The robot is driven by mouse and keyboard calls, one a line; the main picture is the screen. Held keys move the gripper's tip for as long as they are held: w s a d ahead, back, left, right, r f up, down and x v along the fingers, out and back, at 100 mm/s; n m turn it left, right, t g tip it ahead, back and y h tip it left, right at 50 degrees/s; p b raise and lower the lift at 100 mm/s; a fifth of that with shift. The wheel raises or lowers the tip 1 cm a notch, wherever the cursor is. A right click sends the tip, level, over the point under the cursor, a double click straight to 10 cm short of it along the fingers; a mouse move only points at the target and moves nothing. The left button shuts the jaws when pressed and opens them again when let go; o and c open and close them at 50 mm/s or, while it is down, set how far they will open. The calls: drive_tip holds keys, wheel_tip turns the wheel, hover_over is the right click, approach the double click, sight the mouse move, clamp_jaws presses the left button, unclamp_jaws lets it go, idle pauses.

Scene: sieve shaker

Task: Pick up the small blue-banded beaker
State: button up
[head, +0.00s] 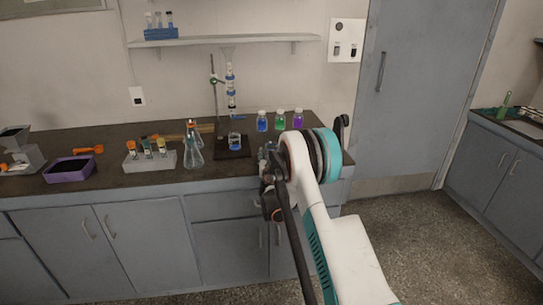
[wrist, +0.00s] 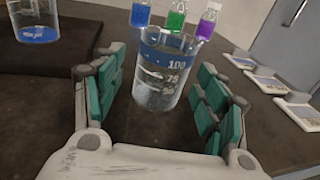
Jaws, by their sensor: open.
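The small blue-banded beaker (wrist: 160,82) is clear glass with a blue band near its rim and white volume marks. In the wrist view it stands upright on the dark bench top, ahead of my palm and between my two fingers. My gripper (wrist: 163,92) is open, with green pads on either side of the beaker and a visible gap on both sides. In the head view my gripper (head: 268,165) is at the bench's front right, and my arm mostly hides the spot where the beaker stands.
Another beaker with blue liquid (wrist: 37,22) stands at the left on the dark stand base (head: 232,152). Blue (head: 262,121), green (head: 280,121) and purple (head: 298,120) bottles stand behind. Flat white devices (wrist: 268,84) lie to the right. A flask (head: 193,152) stands further left.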

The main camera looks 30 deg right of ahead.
drive_tip(key=c, duration=1.2)
drive_tip(key=shift+o, duration=0.2)
drive_tip(key=shift+r, duration=0.15)
drive_tip(key=shift+r+p, duration=3.1)
drive_tip(key=shift+r, duration=6.7)
drive_tip(key=shift+c, duration=0.2)
